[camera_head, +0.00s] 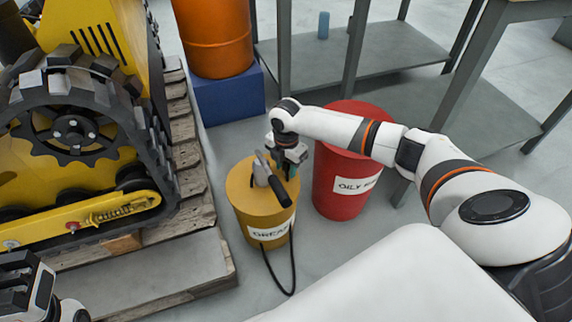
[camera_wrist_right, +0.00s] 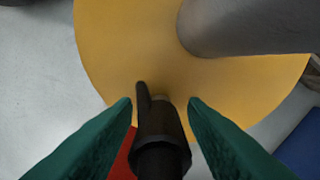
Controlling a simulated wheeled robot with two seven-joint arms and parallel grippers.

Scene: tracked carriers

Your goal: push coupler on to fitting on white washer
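The yellow grease drum (camera_head: 240,210) stands left of the red bin, with a grey pump body (camera_head: 262,172) and black handle on top. My right gripper (camera_head: 289,168) reaches down over the drum's far right top. In the right wrist view its green fingers (camera_wrist_right: 160,104) are spread, with the black coupler (camera_wrist_right: 160,140) and its lever between them; gaps show on both sides. A white washer (camera_head: 10,243) sits low on the yellow track frame at far left; its fitting is too small to make out. My left gripper (camera_head: 22,285) is at the lower left, its fingertips unclear.
The tracked carrier (camera_head: 75,130) stands on a wooden pallet (camera_head: 190,165). A red washer (camera_head: 72,227) is on the same frame. A black hose (camera_head: 290,285) hangs down the drum's front. The red bin (camera_head: 340,180), the blue block (camera_head: 228,97) and a grey table surround the drum.

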